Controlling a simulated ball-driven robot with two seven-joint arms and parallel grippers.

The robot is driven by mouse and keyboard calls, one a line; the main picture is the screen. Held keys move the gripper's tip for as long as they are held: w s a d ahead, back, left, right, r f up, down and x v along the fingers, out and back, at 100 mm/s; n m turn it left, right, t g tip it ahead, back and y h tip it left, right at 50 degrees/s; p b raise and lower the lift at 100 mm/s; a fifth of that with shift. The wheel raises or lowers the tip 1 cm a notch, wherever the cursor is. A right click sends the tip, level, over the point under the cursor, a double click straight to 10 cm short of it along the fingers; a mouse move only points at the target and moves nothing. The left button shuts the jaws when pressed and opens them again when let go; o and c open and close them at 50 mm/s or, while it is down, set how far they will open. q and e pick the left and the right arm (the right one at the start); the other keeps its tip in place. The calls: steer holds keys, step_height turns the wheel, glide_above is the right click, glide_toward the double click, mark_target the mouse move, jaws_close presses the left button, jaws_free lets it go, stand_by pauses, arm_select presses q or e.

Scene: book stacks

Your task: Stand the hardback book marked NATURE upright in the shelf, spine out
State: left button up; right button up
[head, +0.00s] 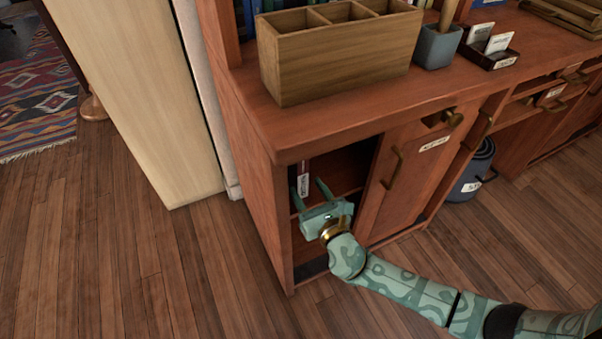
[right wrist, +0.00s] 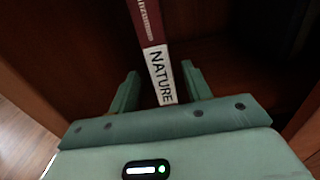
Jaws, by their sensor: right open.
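The NATURE book (head: 304,184) is inside the open, dark compartment of the wooden cabinet, near its left side. Its narrow spine faces out, dark red with a white NATURE label that reads clearly in the right wrist view (right wrist: 160,76). It looks upright, though a slight lean cannot be ruled out. My right gripper (head: 307,187) is at the compartment opening, open, with its fingers pointing in. In the right wrist view its fingers (right wrist: 160,72) are on either side of the label, with gaps visible. The book's depth is hidden in shadow. My left gripper is out of view.
The cabinet top (head: 330,133) overhangs the opening and carries a wooden divided box (head: 335,62). A closed door (head: 395,190) with a handle borders the opening on the right. A blue bin (head: 470,172) stands further right. The floor (head: 130,250) at left is clear.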

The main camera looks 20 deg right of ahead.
steer(key=s+d+f+m+g+h, duration=0.2)
steer(key=s+d+f+m+g, duration=0.1)
steer(key=s+f+m, duration=0.4)
steer(key=s+d+f+m+g+h, duration=0.2)
steer(key=s+m+g, duration=0.15)
steer(key=s, duration=0.55)
steer(key=s+d+f+m+g+h, duration=0.25)
steer(key=s+f+m, duration=0.25)
steer(key=s+m, duration=0.25)
arm_select(q)
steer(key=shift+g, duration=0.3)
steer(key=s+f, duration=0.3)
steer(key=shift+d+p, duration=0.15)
steer(key=shift+p, duration=0.25)
arm_select(e)
steer(key=s+f+m+g+y, duration=0.1)
steer(key=s+m+g, duration=0.3)
steer(key=s, duration=0.8)
steer(key=s+f+m+g+y, duration=0.2)
steer(key=s+m, duration=0.4)
steer(key=s, duration=0.6)
steer(key=f+g, duration=0.1)
steer(key=g, duration=0.1)
steer(key=shift+s+m+g, duration=0.25)
steer(key=shift+m+g, duration=0.05)
steer(key=shift+g, duration=0.1)
